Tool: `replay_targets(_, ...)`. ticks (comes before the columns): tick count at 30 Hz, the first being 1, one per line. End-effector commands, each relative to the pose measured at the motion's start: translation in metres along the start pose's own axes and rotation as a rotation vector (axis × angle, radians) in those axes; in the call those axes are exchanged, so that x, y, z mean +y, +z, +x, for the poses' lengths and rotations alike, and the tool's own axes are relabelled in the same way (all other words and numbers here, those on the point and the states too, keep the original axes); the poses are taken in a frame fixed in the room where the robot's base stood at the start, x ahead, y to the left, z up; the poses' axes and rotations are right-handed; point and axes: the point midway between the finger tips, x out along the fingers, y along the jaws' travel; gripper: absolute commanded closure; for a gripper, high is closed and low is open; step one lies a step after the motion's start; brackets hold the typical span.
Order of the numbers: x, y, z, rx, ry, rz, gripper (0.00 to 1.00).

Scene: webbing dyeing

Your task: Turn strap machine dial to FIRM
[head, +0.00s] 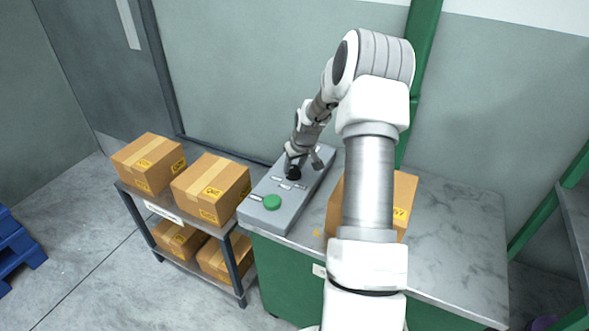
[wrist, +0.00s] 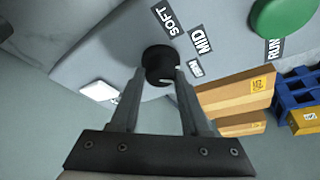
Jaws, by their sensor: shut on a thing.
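The black dial (wrist: 159,58) stands on the grey strap machine panel (wrist: 110,45). In the wrist view, labels SOFT (wrist: 168,21), MID (wrist: 201,38) and a smaller, partly hidden one (wrist: 195,69) curve around the dial's right side. My gripper (wrist: 160,75) is shut on the dial, with one finger on each side of it. In the head view the dial (head: 293,173) shows under my gripper (head: 294,165) on the sloped machine (head: 262,220). I cannot tell which label the dial points at.
A green RUN button (head: 271,202) sits near the machine's front end. A carton (head: 405,190) stands on the marble-topped counter (head: 455,225), partly behind my arm. A low rack (head: 237,265) with several cartons stands at left. The counter's right side is clear.

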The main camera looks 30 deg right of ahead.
Motion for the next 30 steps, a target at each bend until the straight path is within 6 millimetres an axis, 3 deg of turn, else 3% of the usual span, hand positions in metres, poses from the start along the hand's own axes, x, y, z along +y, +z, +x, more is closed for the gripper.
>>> replay_targets(10,-0.0009,0.0005,0.0007,-0.002,0.050,0.120,1.00)
replay_targets(25,-0.0006,0.0006,0.0002,-0.002,0.056,0.140,1.00)
replay_targets(26,-0.0006,0.0006,0.0002,-0.002,0.056,0.140,0.51)
replay_targets(30,-0.0007,0.0005,0.0003,-0.002,0.056,0.138,0.26)
